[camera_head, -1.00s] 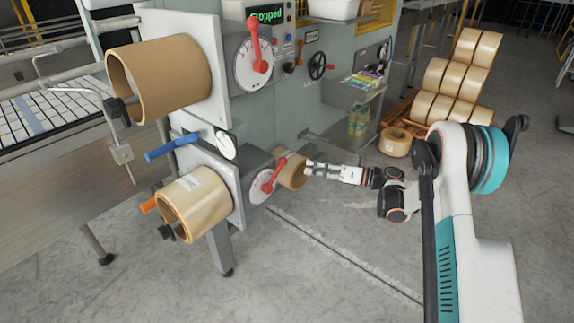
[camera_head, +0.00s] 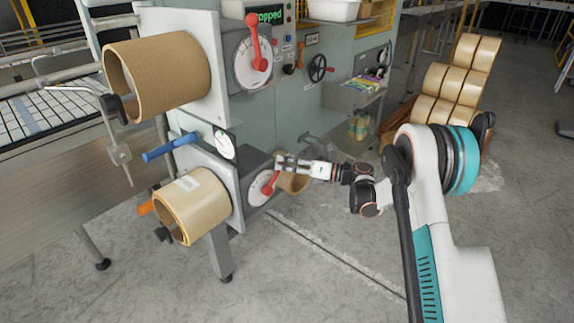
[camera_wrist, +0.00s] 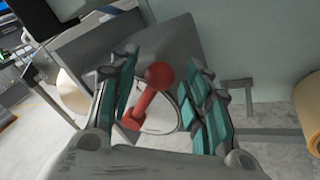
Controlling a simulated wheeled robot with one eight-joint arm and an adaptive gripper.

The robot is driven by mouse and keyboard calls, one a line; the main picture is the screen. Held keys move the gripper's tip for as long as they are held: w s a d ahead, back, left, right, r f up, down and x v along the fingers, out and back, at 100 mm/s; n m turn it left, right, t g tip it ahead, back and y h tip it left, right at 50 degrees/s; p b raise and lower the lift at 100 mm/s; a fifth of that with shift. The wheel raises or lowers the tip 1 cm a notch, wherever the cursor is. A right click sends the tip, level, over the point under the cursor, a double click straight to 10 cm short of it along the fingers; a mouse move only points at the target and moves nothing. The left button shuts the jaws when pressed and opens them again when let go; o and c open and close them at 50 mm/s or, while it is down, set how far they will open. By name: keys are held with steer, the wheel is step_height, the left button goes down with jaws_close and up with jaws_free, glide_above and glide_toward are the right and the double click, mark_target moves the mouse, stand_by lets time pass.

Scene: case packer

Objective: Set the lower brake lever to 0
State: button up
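The lower brake lever (camera_head: 270,184) is a red handle on a round white dial (camera_head: 258,190), low on the machine beside the lower tape roll. In the wrist view the red lever (camera_wrist: 146,98) with its ball end shows between the open fingers, in front of the dial (camera_wrist: 164,117). My gripper (camera_head: 279,161) is at the upper end of the lever in the head view, and its fingers hide part of it. In the wrist view my gripper (camera_wrist: 166,90) is open, with teal pads on both sides of the ball and apart from it. The dial's marks are too small to read.
An upper red lever (camera_head: 254,45) stands on its own dial above. Floor in front is clear.

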jaws_close()
steer(key=shift+s+a+r+n+h+p, duration=0.35)
steer(key=shift+r+n+p, duration=0.1)
steer(key=shift+r+n, duration=0.2)
steer(key=shift+f, duration=0.1)
steer(key=shift+o, duration=1.3)
jaws_free()
steer(key=shift+d, duration=0.1)
steer(key=v, duration=1.2)
steer(key=shift+f, duration=0.1)
